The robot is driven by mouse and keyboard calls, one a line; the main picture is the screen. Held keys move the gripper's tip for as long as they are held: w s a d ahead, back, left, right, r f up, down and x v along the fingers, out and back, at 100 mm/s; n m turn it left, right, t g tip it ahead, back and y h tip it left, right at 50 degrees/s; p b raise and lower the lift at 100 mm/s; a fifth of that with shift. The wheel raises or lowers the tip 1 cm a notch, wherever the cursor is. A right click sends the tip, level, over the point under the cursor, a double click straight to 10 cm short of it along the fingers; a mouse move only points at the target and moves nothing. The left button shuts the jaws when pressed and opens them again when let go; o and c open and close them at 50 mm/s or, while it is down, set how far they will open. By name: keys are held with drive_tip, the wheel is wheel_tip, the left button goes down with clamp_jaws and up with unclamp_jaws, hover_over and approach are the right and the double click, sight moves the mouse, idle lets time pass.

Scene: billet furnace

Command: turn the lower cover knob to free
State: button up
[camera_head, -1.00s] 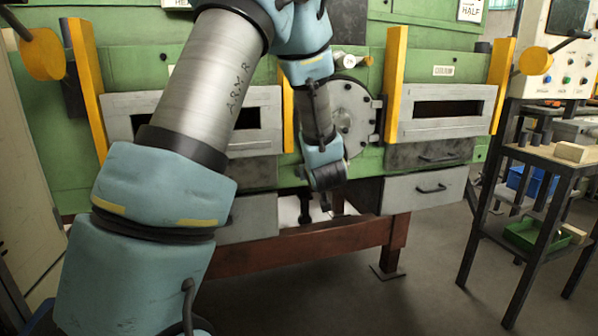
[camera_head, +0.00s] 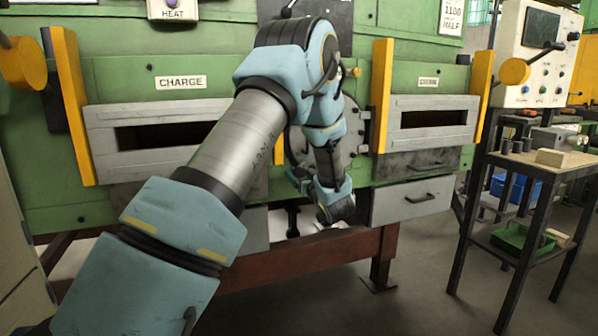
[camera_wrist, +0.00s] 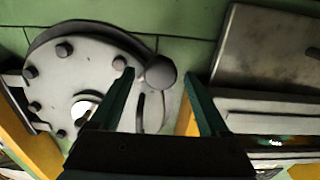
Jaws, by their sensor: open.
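The round grey cover (camera_wrist: 85,65) with bolts around its rim fills the left of the wrist view. Its right edge also shows in the head view (camera_head: 357,128), mostly hidden behind my arm. A dark rounded knob (camera_wrist: 161,73) sits at the cover's edge, next to a plate with a curved slot (camera_wrist: 143,108). I cannot tell for sure whether this is the lower knob. My gripper (camera_wrist: 158,76) is open, with one finger on each side of the knob in the picture. No contact shows, and the gap in depth is unclear.
Yellow uprights (camera_head: 382,95) and grey slotted doors (camera_head: 432,120) flank the cover on the green furnace. A grey drawer (camera_head: 412,200) is below right. A dark table (camera_head: 535,165) with small blocks and a control box (camera_head: 540,55) stand right. Floor between is clear.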

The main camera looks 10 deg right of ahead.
drive_tip(key=shift+w+a, duration=0.15)
drive_tip(key=shift+w, duration=0.85)
clamp_jaws()
